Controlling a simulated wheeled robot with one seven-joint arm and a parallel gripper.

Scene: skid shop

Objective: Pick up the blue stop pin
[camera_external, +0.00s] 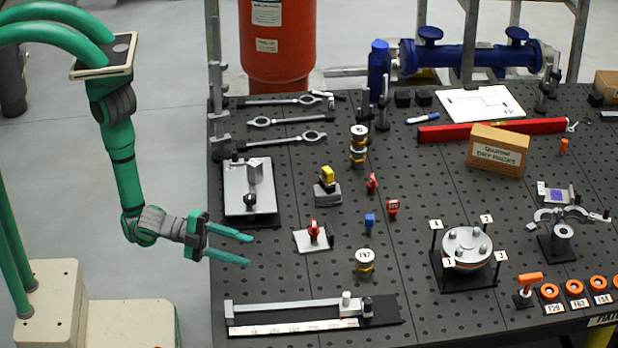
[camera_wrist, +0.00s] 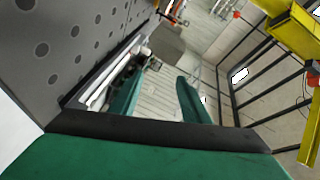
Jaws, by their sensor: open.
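The blue stop pin (camera_external: 369,222) is a small blue-headed piece standing on the dark perforated table, near the middle in the external view. I cannot make it out in the wrist view. My gripper (camera_external: 249,250) is open and empty at the table's left side, its two green fingers pointing right. It is well to the left of the blue pin and apart from it. The wrist view shows the green fingers (camera_wrist: 160,78) spread, with nothing between them.
A white plate with a red-knobbed piece (camera_external: 314,235) stands between my gripper and the pin. A long measuring rail (camera_external: 290,307) lies along the front.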

